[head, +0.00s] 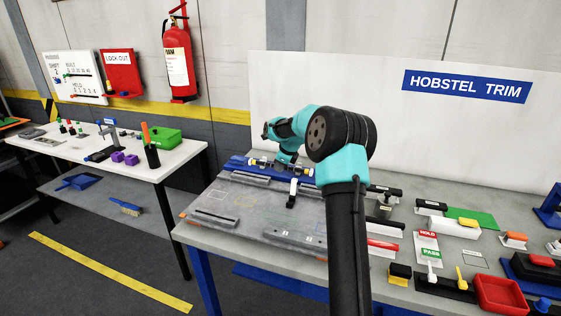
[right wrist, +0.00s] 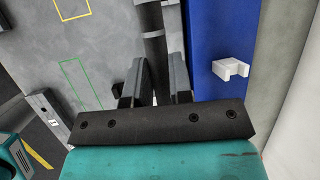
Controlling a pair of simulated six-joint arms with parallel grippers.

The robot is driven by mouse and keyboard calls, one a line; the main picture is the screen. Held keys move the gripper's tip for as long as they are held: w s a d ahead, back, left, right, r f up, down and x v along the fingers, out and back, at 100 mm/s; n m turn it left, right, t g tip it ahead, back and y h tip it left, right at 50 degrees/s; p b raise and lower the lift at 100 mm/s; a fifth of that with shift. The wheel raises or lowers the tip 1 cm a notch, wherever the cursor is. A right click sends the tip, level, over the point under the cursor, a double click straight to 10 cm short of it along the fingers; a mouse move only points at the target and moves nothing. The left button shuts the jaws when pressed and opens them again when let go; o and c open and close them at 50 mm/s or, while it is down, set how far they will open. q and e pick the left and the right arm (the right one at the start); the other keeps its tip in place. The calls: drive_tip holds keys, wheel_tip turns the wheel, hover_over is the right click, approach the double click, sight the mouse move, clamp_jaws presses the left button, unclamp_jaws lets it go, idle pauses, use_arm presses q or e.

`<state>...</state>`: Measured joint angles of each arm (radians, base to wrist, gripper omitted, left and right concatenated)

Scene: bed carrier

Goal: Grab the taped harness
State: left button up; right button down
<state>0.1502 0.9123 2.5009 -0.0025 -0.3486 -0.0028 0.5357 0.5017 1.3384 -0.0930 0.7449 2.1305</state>
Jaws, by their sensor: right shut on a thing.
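The taped harness (head: 262,163) is a dark, thin bundle with pale and yellow bands. In the head view it lies along the blue holder (head: 235,165) at the back of the grey work board. My right gripper (head: 286,160) reaches down over its middle, and the teal wrist hides part of it. In the right wrist view the dark harness (right wrist: 154,50), with grey bands, runs between the two fingers. The right gripper (right wrist: 157,88) is shut on it. I cannot tell whether the harness is lifted. My left gripper is not in view.
The grey board (head: 225,205) carries outlined shapes and low bars. A white hook (right wrist: 230,69) stands on the blue holder. To the right are a red bin (head: 500,294) and HOLD/PASS signs (head: 428,244). A second table (head: 60,150) stands at left, with floor between.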

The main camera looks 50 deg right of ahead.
drive_tip(key=shift+s+a+r, duration=0.2)
drive_tip(key=shift+s+a, duration=1)
drive_tip(key=shift+a, duration=0.2)
drive_tip(key=shift+w, duration=0.1)
